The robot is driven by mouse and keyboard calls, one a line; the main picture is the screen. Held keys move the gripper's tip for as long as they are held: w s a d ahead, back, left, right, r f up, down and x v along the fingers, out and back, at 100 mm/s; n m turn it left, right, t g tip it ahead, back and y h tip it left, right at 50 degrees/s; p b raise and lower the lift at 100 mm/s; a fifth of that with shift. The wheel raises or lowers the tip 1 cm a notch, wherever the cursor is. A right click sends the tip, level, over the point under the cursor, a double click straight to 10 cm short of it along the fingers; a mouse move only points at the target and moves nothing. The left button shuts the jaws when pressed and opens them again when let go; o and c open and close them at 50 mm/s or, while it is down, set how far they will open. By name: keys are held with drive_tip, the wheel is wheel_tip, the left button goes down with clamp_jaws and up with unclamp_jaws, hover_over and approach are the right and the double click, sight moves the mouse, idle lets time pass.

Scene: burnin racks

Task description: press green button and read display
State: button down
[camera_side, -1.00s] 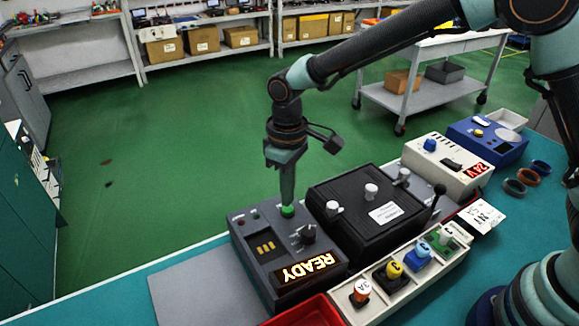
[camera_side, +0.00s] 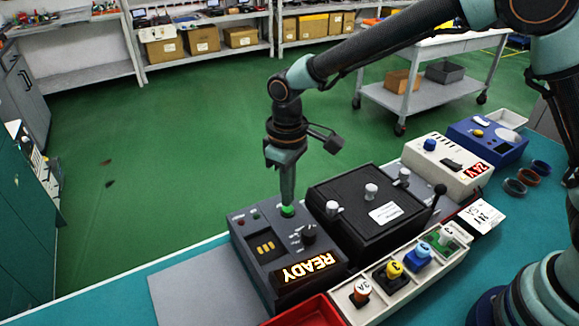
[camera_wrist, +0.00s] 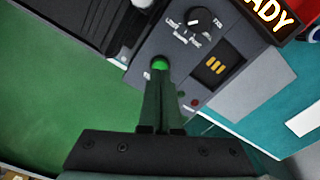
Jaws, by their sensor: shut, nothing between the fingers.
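The grey test unit (camera_side: 262,226) stands at the front edge of the teal bench. Its display (camera_side: 308,268) is lit and reads READY, upside down in the side view; part of it shows in the wrist view (camera_wrist: 270,14). The green button (camera_side: 287,211) is on the unit's far corner and also shows in the wrist view (camera_wrist: 159,65). My gripper (camera_side: 287,203) points straight down with its closed fingertips at the green button, apparently touching it. In the wrist view the shut fingers (camera_wrist: 160,85) reach the button's edge. Whether the button is pushed in I cannot tell.
A black box with knobs (camera_side: 350,220) stands right beside the unit. A cream tray with several coloured plugs (camera_side: 366,310) and a red bin (camera_side: 308,314) lie in front. A cream unit (camera_side: 425,155) reads 24V, and a blue unit (camera_side: 490,130) stands behind it.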

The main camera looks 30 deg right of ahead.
sight(290, 207)
drive_tip(key=shift+f, duration=0.95)
idle(0.4)
drive_tip(key=shift+r, duration=3.55)
drive_tip(key=s+d+r+m+t, duration=0.1)
drive_tip(key=s+d+r+m, duration=0.1)
drive_tip(key=d+r, duration=0.35)
drive_tip(key=s+d+r+m+t, duration=0.1)
drive_tip(key=s+d+r+t, duration=0.2)
drive_tip(key=d, duration=0.4)
drive_tip(key=s+d+r+m+t, duration=0.1)
drive_tip(key=s+d+m, duration=0.2)
drive_tip(key=s+d, duration=0.4)
drive_tip(key=shift+s+d+r+t, duration=0.3)
drive_tip(key=shift+s+d, duration=0.1)
drive_tip(key=shift+d, duration=0.45)
